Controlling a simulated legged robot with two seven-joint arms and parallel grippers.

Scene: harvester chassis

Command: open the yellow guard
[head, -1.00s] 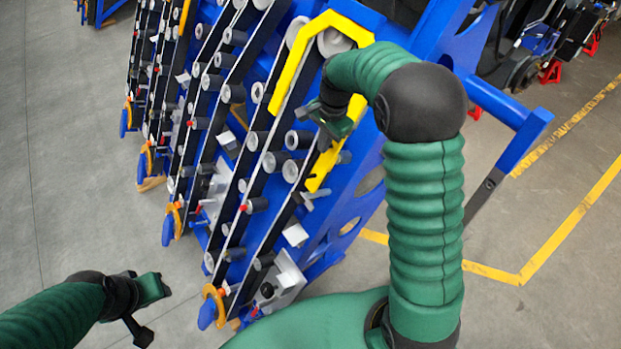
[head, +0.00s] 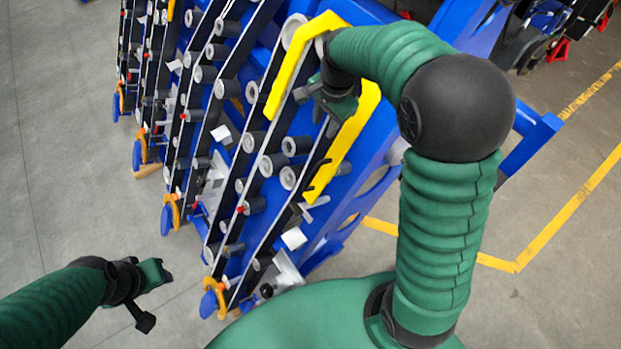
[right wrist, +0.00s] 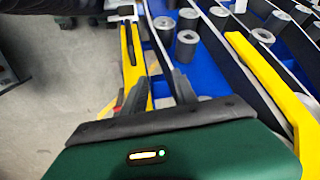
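The yellow guard (head: 290,62) is a bent yellow frame at the upper end of the nearest belt unit in the head view. One leg runs down the left side and another (head: 345,138) down the right; my right arm hides part of the top. My right gripper (head: 322,98) hovers between the legs, by the right one. In the right wrist view its two dark fingers (right wrist: 158,88) are spread, with the left finger overlapping one yellow bar (right wrist: 128,52). Contact cannot be told. The other yellow bar (right wrist: 268,88) is at the right. My left gripper (head: 150,290) is away over the floor, seemingly empty.
Several blue belt units with grey rollers (head: 205,75) stand in a row to the left. Orange rings with blue discs (head: 208,303) sit at their lower ends. A blue frame beam (head: 535,135) projects at the right. Grey floor (head: 60,150) is clear at the left.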

